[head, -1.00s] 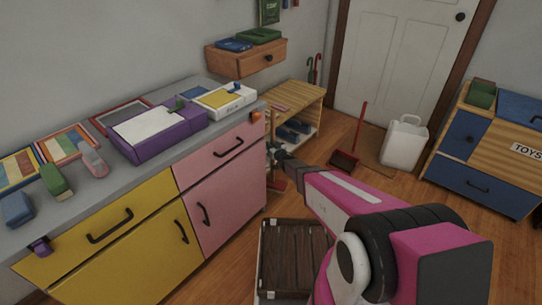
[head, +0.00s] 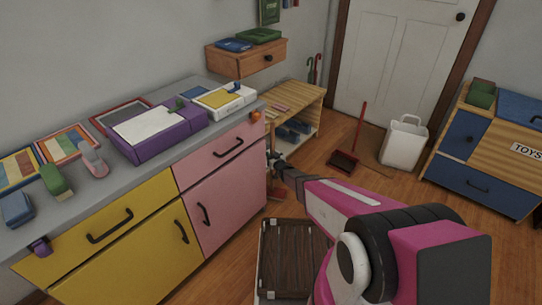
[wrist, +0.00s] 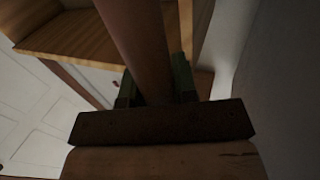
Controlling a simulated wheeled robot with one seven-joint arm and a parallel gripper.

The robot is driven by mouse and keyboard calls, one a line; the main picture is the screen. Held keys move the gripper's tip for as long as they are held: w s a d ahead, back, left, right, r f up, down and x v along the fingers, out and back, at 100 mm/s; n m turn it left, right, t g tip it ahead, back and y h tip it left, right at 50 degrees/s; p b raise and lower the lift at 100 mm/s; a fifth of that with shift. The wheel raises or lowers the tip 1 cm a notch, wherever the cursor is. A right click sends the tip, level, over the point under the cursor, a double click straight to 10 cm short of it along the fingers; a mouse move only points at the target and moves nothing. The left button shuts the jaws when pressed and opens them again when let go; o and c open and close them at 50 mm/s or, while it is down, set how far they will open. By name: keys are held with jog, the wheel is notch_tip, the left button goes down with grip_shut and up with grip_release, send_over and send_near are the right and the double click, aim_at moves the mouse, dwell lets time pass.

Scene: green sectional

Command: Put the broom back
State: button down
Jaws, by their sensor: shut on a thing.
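The broom shows in the wrist view as a round brown wooden handle (wrist: 135,40) with a dark brown block (wrist: 165,123) across it. My gripper (wrist: 155,88) is shut on the broom, with one finger on each side of the handle. In the head view, my gripper (head: 275,162) is low beside the right end of the pink cabinet. A small reddish-brown part of the broom (head: 278,191) shows just below it near the floor. The rest of the broom is hidden by the cabinet and my arm.
The pink and yellow cabinet (head: 225,190) stands close to my gripper's left. A wooden shelf (head: 290,105) is behind it. Some floor right of the shelf is clear.

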jog(key=shift+f, duration=0.1)
jog(key=c, duration=0.9)
grip_release()
